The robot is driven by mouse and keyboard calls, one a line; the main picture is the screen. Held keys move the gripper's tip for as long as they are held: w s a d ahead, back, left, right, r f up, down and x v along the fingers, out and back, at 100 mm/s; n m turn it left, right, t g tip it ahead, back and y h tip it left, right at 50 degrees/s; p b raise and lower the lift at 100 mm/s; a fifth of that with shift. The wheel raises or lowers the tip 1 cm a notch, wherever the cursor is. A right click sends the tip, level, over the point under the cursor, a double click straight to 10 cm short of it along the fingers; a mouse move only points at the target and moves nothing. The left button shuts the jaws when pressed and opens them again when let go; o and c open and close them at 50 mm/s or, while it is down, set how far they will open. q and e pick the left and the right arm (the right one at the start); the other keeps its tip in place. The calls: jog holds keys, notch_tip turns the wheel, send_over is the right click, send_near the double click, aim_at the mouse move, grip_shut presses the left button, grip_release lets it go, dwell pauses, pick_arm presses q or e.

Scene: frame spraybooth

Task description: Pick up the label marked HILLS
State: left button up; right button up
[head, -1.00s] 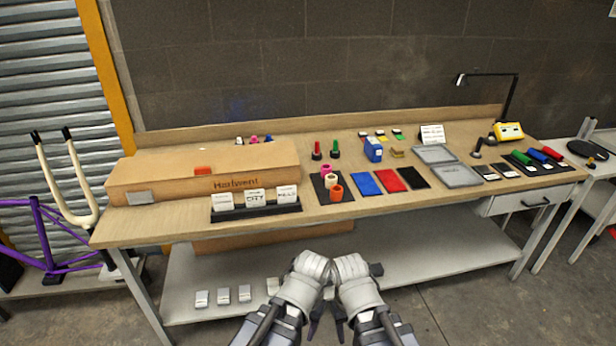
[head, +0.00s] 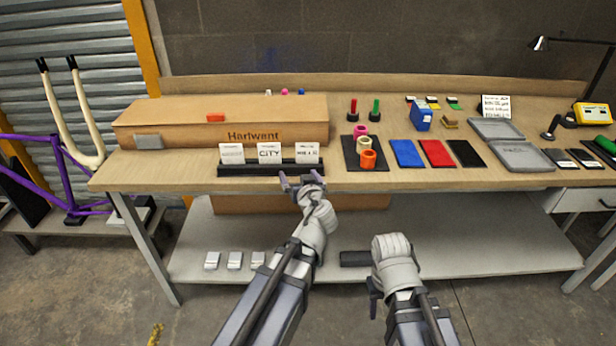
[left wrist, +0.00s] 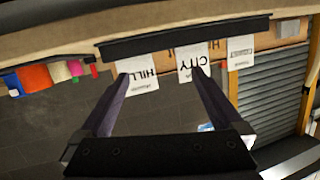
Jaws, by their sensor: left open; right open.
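Three white labels stand upright in a black rack (head: 240,171) near the bench's front edge. The HILLS label (head: 307,153) is the rightmost in the head view, beside the CITY label (head: 269,153) and another label (head: 232,154). My left gripper (head: 302,183) is open and empty, just in front of the rack below the HILLS label. In the left wrist view the picture is upside down; the HILLS label (left wrist: 139,77) shows near one fingertip of the open left gripper (left wrist: 160,75), the CITY label (left wrist: 189,64) near the other. My right gripper (head: 374,292) is open, low before the bench.
A cardboard box (head: 190,133) lies behind the rack. A dark mat with coloured rolls (head: 367,159) and blue, red and black sheets (head: 437,153) lie to the right. A lower shelf (head: 460,235) runs beneath the bench.

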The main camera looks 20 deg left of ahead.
aim_at(307, 154)
pick_arm(q)
jog(key=w+t+h+b, duration=0.1)
jog(key=w+t, duration=0.1)
jog(key=w+d+m+t+h+b, duration=0.1)
jog(key=w+t+b, duration=0.1)
jog(key=shift+d+r+h, duration=0.15)
jog(key=shift+r+h, duration=0.05)
jog(key=shift+h, duration=0.1)
pick_arm(e)
notch_tip(307, 154, down, 5)
pick_arm(q)
jog(key=shift+f+b+x, duration=0.2)
jog(key=shift+b+x, duration=0.15)
jog(key=shift+x, duration=3.55)
jog(key=shift+d, duration=0.1)
jog(key=c, duration=1)
pick_arm(e)
jog(key=shift+f, duration=0.25)
pick_arm(q)
jog(key=shift+r, duration=0.1)
jog(key=shift+c, duration=0.2)
pick_arm(e)
jog(key=shift+r, duration=0.1)
pick_arm(q)
notch_tip(307, 154, up, 10)
jog(key=p, duration=1)
jog(key=shift+s, duration=0.1)
pick_arm(e)
notch_tip(307, 154, up, 10)
